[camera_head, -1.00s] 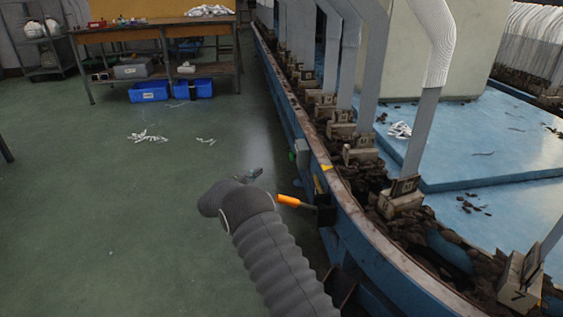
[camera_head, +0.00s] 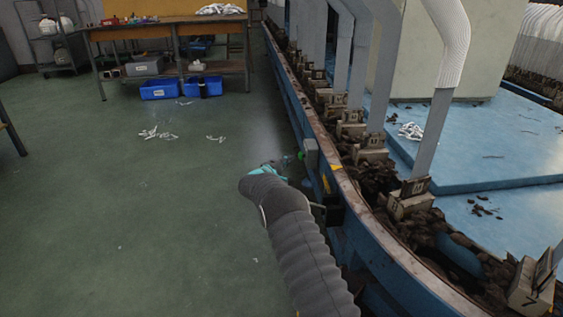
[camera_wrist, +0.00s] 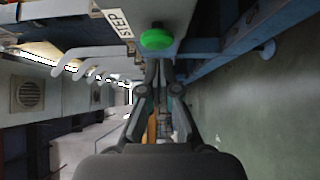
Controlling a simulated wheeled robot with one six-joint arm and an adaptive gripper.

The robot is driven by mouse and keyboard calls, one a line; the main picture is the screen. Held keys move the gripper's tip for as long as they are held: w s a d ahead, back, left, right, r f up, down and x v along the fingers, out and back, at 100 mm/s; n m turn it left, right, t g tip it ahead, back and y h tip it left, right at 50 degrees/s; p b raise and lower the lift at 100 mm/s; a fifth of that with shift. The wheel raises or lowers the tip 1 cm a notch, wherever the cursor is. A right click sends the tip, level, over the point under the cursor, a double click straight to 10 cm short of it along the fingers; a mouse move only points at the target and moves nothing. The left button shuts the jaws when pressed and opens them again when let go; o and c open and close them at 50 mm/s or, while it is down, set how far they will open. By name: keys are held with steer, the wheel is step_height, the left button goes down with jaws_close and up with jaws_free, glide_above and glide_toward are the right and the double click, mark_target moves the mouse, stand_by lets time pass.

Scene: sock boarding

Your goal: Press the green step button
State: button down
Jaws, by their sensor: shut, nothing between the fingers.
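The green step button (camera_wrist: 157,39) shows in the wrist view, round and bright, beside a white label (camera_wrist: 118,22) reading STEP. It sits on a grey box on the blue machine rail; in the head view the green button (camera_head: 300,155) is small, on the left side of the grey box (camera_head: 311,152). My gripper (camera_wrist: 159,64) is shut and empty, its fingertips just below the button in the wrist view. In the head view my gripper (camera_head: 284,162) reaches toward the button; I cannot tell whether it touches.
The blue curved machine rail (camera_head: 372,232) runs along the right, with upright sock forms (camera_head: 433,130) beyond it. A wooden workbench (camera_head: 165,30) stands at the back with blue bins (camera_head: 160,90) below. White socks (camera_head: 158,134) lie on the green floor. The floor at left is mostly clear.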

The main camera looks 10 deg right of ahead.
steer(key=shift+d, duration=0.65)
steer(key=w+a+p+v, duration=0.1)
steer(key=v, duration=1.1)
steer(key=shift+w, duration=0.2)
stand_by(0.4)
steer(key=shift+a+f, duration=0.1)
steer(key=shift+a, duration=0.05)
stand_by(2.4)
